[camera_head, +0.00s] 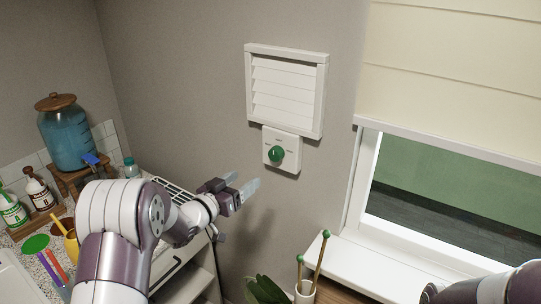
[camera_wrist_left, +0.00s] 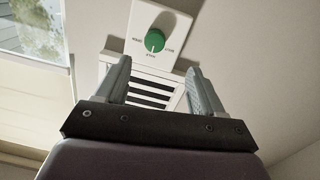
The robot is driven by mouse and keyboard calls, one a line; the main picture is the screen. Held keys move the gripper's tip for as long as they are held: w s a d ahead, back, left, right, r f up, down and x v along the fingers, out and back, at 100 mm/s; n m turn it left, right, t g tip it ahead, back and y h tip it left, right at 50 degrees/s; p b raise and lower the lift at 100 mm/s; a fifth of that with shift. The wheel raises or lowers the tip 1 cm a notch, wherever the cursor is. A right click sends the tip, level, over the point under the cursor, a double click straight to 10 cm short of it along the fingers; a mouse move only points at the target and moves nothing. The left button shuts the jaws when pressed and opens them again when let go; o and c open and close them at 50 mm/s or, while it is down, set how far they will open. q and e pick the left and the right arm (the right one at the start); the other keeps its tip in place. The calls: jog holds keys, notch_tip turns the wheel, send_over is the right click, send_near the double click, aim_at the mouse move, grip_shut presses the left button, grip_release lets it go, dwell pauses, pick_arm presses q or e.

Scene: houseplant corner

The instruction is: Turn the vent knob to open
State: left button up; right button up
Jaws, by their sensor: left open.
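The green vent knob (camera_head: 276,154) sits on a white plate (camera_head: 270,142) on the wall, just below the white slatted vent (camera_head: 287,90). My left gripper (camera_head: 242,184) is open and empty, below and to the left of the knob in the head view, apart from it. In the left wrist view the knob (camera_wrist_left: 155,40) shows beyond the two fingers (camera_wrist_left: 160,90), with small lettering around it too small to read surely. Part of the vent's dark slots shows between the fingers. My right gripper is out of view; only a piece of the right arm shows at bottom right.
A window (camera_head: 455,195) with a cream blind (camera_head: 455,70) is at right. A blue water dispenser (camera_head: 66,135) and bottles (camera_head: 38,188) stand on the left counter. The wall around the knob is clear.

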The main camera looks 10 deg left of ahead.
aim_at(273, 157)
pick_arm(q)
jog(key=p+x, duration=0.1)
jog(key=x, duration=0.2)
jog(key=r+p+x, duration=0.1)
jog(key=x, duration=0.3)
jog(key=p+x, duration=0.2)
jog(key=x, duration=0.2)
jog(key=shift+d+r, duration=0.15)
jog(key=shift+d, duration=0.15)
jog(key=shift+w+d, duration=0.3)
jog(key=shift+w, duration=0.3)
jog(key=c, duration=1.1)
jog(key=shift+o, duration=0.2)
